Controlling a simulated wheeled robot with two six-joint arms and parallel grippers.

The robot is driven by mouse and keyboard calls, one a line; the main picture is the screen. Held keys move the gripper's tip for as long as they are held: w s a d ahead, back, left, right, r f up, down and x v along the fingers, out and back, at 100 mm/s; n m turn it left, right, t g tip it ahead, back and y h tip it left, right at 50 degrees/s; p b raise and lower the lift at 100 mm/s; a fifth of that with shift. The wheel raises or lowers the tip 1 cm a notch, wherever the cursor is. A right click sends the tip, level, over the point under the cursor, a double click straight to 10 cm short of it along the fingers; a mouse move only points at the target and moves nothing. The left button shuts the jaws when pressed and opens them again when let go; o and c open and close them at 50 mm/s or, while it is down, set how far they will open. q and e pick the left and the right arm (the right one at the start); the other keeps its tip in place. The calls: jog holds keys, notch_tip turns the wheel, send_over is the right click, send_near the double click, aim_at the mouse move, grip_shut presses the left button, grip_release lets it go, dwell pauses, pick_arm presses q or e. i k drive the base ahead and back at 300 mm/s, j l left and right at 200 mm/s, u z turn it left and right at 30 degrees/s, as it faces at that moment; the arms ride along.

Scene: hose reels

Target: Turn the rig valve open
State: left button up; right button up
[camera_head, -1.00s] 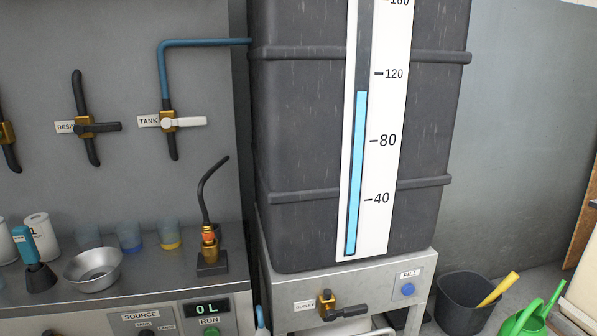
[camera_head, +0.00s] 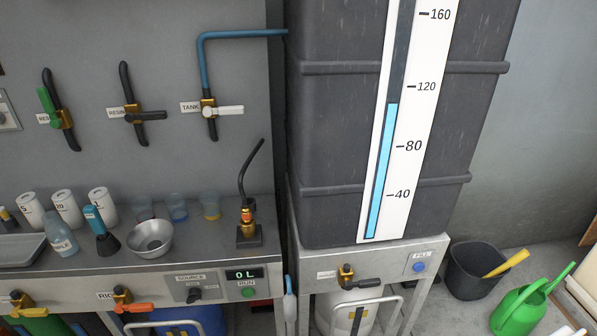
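The rig valve (camera_head: 122,296) is a brass valve on the front of the bench, at the bottom left of the head view. A label (camera_head: 105,295) that seems to read "RIG" is beside it. Its orange handle (camera_head: 135,307) lies about level and points right. Neither of my grippers is in view.
A display (camera_head: 244,273) reads 0 L above a green run button (camera_head: 248,292). A metal bowl (camera_head: 150,238) and bottles stand on the bench (camera_head: 190,258). A dark tank (camera_head: 335,130), black bucket (camera_head: 470,278) and green watering can (camera_head: 520,308) are right.

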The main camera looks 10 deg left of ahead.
aim_at(118, 308)
jog(key=k+l+u, duration=0.15)
jog(key=u, duration=1.3)
